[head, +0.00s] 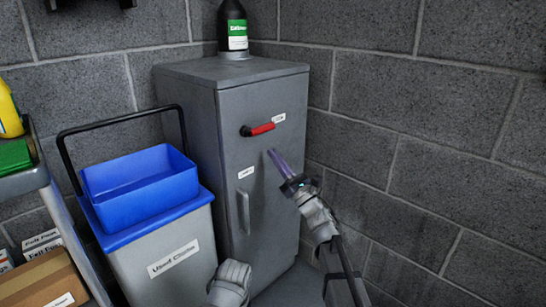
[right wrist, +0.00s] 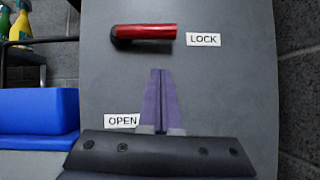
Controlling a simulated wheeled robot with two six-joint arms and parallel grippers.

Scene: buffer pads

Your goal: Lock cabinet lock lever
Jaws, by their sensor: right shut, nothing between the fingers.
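The grey cabinet (head: 232,110) stands in the corner. Its red lock lever (head: 262,129) lies about horizontal on the upper door, its red end beside the upper-right label. In the right wrist view the lever (right wrist: 150,32) points at the label reading LOCK (right wrist: 203,39). The label reading OPEN (right wrist: 122,120) sits lower down. My right gripper (head: 271,152) is shut and empty, its purple fingers below the lever, pointing at the door. In the right wrist view the fingertips (right wrist: 159,72) show below the lever, apart from it in the picture. My left gripper is not in view.
A door handle (head: 243,211) is low on the cabinet. A grey bin (head: 170,250) with a blue tray (head: 140,190) and black handle stands left of it. A dark bottle (head: 233,25) is on top. A cart with boxes (head: 42,280) is at far left. Block walls stand behind and right.

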